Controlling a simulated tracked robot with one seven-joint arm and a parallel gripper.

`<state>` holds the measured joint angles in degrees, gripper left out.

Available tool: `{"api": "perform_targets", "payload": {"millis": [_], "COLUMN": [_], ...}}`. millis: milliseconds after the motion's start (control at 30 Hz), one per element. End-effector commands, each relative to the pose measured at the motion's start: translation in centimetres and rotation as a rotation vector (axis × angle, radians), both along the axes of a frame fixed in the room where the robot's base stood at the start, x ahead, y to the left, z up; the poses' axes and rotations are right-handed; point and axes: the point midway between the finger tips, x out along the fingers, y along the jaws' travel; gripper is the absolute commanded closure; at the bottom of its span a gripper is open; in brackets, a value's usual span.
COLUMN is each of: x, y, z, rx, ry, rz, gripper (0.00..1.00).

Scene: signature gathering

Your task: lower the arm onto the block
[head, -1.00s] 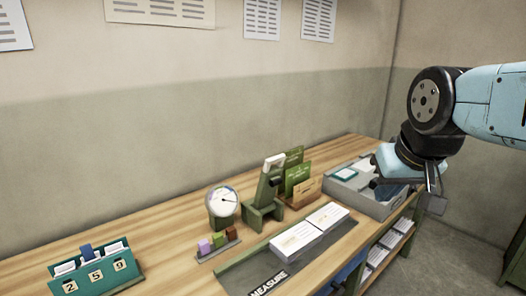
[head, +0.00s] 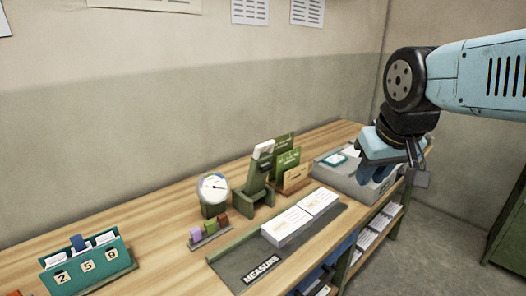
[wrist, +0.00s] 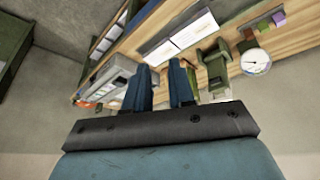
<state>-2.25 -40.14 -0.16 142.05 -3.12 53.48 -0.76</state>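I cannot tell which block the task means. The purple block also shows in the wrist view (wrist: 278,18). My gripper (head: 377,174) hangs above the grey box at the right end of the table, well right of the coloured blocks. In the wrist view, the two blue fingers of my gripper (wrist: 159,75) are apart with nothing between them.
A grey tray box (head: 345,181) lies below my gripper. A paper stack (head: 285,228) lies on the MEASURE board (head: 235,264). A green stamp-like device (head: 257,178), a round dial (head: 213,188) and a teal number holder (head: 85,268) stand on the wooden table. The back wall is close behind.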

Motion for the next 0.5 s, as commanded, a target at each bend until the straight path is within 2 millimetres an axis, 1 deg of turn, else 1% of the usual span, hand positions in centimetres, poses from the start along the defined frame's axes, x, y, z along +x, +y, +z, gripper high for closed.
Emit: {"api": "perform_targets", "payload": {"millis": [33, 167, 200, 367, 500], "x": [0.6, 2.1, 2.6, 4.8, 7.0], "y": [0.2, 0.2, 0.3, 0.6, 1.2], "z": [-0.3, -1.0, -1.2, -1.9, -2.5], "rx": [-0.031, -0.143, -0.180, -0.331, -0.473], "ry": [0.037, 0.142, 0.174, 0.291, 0.388], "rz": [0.034, 0.140, 0.174, 0.305, 0.416], "gripper": [0.71, 0.59, 0.57, 0.57, 0.57]}}
